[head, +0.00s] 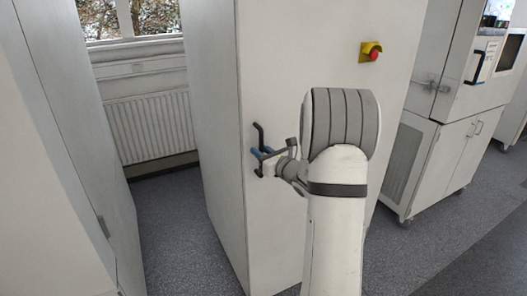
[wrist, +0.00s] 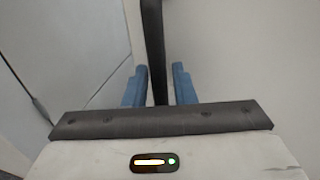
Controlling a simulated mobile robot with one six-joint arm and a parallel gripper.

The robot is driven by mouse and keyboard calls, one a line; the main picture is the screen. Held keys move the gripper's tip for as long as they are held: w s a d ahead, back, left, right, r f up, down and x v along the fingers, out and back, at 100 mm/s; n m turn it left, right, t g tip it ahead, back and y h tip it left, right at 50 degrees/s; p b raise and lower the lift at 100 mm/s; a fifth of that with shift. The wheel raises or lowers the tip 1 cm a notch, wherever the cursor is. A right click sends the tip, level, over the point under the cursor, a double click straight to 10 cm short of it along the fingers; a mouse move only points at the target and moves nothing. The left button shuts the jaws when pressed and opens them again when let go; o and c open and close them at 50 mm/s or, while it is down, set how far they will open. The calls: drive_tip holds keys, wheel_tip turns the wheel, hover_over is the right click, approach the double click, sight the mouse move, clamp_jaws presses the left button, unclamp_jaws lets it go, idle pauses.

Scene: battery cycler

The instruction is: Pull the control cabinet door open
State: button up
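The control cabinet door (head: 290,70) is the pale front of a tall cabinet in the middle of the head view. It looks shut, flush with the cabinet's side. A dark upright bar handle (head: 258,134) is at its left edge. My gripper (head: 262,154) is at the handle, with the arm reaching in from the lower right. In the wrist view, the handle (wrist: 153,40) runs between the two blue fingers of my gripper (wrist: 160,86). The fingers stand apart, with a narrow gap visible on each side of the bar. My gripper hides part of the handle in the head view.
A red and yellow emergency stop button (head: 371,51) sits on the door's upper right. A radiator (head: 150,125) is under the window at the back left. Another pale cabinet (head: 50,140) stands close on the left. A wheeled equipment unit (head: 440,150) stands right, with open floor (head: 440,250) before it.

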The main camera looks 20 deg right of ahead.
clamp_jaws()
